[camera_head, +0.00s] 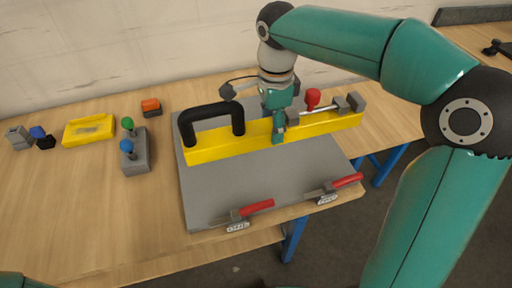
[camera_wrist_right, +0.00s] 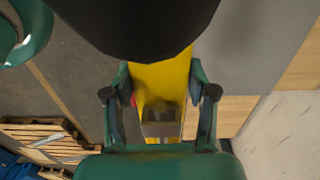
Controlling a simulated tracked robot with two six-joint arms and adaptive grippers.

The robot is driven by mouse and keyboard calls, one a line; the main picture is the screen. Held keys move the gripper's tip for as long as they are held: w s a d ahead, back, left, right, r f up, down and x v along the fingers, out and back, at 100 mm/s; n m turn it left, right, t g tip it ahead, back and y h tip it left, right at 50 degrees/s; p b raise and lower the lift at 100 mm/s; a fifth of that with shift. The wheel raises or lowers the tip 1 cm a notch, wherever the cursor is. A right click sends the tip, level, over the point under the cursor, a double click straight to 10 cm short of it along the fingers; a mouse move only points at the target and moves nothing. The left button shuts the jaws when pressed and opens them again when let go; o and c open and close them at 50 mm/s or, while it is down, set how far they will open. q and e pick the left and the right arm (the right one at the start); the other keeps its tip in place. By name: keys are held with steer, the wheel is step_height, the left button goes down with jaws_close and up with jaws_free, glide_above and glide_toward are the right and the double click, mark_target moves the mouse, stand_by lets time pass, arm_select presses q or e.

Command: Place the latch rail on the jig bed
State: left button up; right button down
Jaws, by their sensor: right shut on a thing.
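The latch rail (camera_head: 215,147) is a long yellow bar with a black arched handle (camera_head: 211,110), a red knob (camera_head: 313,96) and grey latch blocks. My right gripper (camera_head: 279,132) is shut on the rail near its middle, between handle and knob. The wrist view shows the yellow rail (camera_wrist_right: 160,78) between the fingers (camera_wrist_right: 160,105). The jig bed (camera_head: 245,185) is a flat grey plate on the table. The rail lies across the far part of the bed in the picture; I cannot tell whether it touches. My left gripper is out of view.
Two red-handled clamps (camera_head: 255,208) (camera_head: 345,182) sit along the bed's near edge. On the wooden table (camera_head: 80,200) at left are a yellow tray (camera_head: 89,130), a grey block with green and blue knobs (camera_head: 136,157), an orange-black piece (camera_head: 151,107) and small parts. The left front table is clear.

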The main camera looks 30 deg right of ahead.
step_height(320, 180, down, 19)
steer(key=shift+f, duration=0.1)
stand_by(0.5)
steer(key=shift+c, duration=1.7)
jaws_free()
step_height(320, 180, up, 12)
